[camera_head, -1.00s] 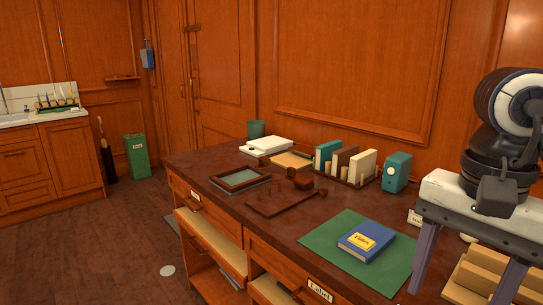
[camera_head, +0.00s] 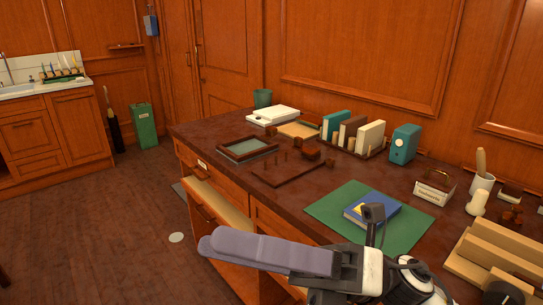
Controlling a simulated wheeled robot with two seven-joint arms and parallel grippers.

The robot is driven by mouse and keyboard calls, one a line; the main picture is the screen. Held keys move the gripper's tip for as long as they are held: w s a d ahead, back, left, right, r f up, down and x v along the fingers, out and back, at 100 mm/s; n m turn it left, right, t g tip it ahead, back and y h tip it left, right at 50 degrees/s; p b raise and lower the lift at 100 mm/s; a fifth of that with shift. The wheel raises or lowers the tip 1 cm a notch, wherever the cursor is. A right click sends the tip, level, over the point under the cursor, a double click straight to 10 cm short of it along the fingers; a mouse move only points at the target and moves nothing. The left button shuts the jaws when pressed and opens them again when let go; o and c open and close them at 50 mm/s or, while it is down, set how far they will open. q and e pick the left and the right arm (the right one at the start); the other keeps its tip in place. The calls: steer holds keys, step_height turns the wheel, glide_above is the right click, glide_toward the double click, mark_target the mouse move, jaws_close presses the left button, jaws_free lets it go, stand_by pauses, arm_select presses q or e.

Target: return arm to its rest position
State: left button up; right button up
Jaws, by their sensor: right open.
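My right gripper (camera_head: 215,243) shows at the bottom middle of the head view, with two long grey-purple fingers pointing left. It is open with nothing between its fingers, seen nearly side-on. It hangs over the front edge of the desk (camera_head: 300,205), covering part of the desk's front. My left gripper is not in view.
Behind the mat stand upright books in a rack (camera_head: 350,148) and a teal box (camera_head: 404,145). A drawer (camera_head: 215,205) stands open.

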steer(key=w+d+f+m+t+h, duration=0.3)
steer(key=w+f+m+t, duration=0.2)
steer(key=m+t, duration=0.55)
steer(key=w+d+f+m+t+h, duration=0.4)
steer(key=w+f+m+t, duration=0.3)
steer(key=m, duration=0.6)
steer(key=s+d+f+m+h, duration=0.1)
steer(key=d+f+m+h, duration=0.2)
steer(key=f+m+h, duration=0.4)
steer(key=s+d+f+m+h, duration=0.15)
steer(key=d+f+m, duration=0.3)
steer(key=f, duration=0.45)
steer(key=s+d+f+m+g+h, duration=0.2)
steer(key=s+f+m+g, duration=0.1)
steer(key=s+f, duration=0.5)
steer(key=s+d+f+m+g+h, duration=0.2)
steer(key=s+d+f+m+g, duration=0.1)
steer(key=s+f, duration=0.5)
step_height(320, 180, down, 4)
steer(key=shift+r+m, duration=0.15)
steer(key=shift+m, duration=0.65)
steer(key=shift+d+g+h, duration=0.1)
steer(key=shift+g+h, duration=0.15)
